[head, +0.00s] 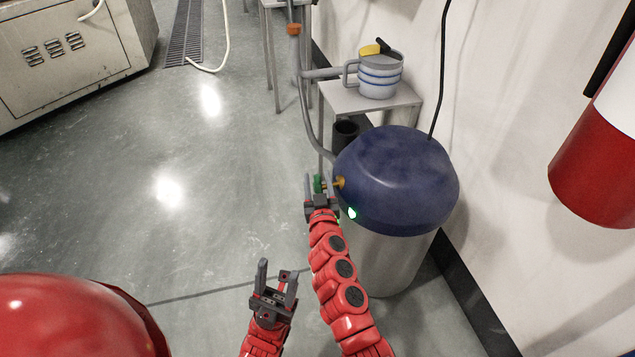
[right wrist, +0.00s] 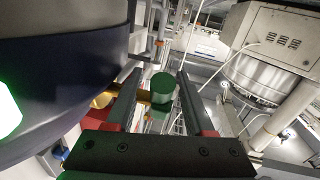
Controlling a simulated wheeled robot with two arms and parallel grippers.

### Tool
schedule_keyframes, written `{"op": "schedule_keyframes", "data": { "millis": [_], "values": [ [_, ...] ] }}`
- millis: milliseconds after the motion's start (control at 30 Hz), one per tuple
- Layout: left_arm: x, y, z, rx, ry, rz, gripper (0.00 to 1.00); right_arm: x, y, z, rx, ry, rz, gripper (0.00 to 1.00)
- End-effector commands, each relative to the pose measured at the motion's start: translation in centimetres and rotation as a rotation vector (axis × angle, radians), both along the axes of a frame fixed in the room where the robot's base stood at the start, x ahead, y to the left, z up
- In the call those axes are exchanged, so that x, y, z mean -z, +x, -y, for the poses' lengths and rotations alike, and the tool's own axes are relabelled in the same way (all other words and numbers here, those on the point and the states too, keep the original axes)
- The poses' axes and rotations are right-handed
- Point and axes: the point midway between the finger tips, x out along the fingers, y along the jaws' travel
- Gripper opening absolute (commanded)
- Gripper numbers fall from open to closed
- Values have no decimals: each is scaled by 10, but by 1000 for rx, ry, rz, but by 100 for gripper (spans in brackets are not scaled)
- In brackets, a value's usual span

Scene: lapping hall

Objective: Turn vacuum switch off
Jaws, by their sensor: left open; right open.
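The vacuum (head: 400,180) has a dark blue domed lid on a metal drum. A bright green lit spot (head: 351,212) glows on its lid's side, at the left edge of the right wrist view (right wrist: 8,110); I cannot tell whether it is the switch or a lamp. A green round knob (right wrist: 163,87) on a brass fitting (right wrist: 103,99) sticks out from the lid. My right gripper (head: 321,181) is open at the lid's left side, its fingers either side of the green knob in the wrist view, without visible grip. My left gripper (head: 276,275) is open and empty, lower over the floor.
A small metal table (head: 345,98) behind the vacuum holds a striped pitcher (head: 380,76). A grey hose (head: 310,125) runs down beside it. A red and white cylinder (head: 595,175) is at the right wall. The floor (head: 200,170) on the left is clear.

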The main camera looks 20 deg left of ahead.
Motion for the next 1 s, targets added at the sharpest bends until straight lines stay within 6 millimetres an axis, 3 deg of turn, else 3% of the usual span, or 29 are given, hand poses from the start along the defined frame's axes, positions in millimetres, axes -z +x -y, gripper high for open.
{"op": "schedule_keyframes", "data": {
  "millis": [300,600,1000],
  "values": [
    [0,0,0,-1,1,2,50,0,2,-1,0,-1,0,53],
    [0,0,0,-1,2,2,50,0,2,-1,0,-1,0,1],
    [-7,1,0,0,-5,-3,50,-2,2,0,0,-9,-12,0]
  ]
}}
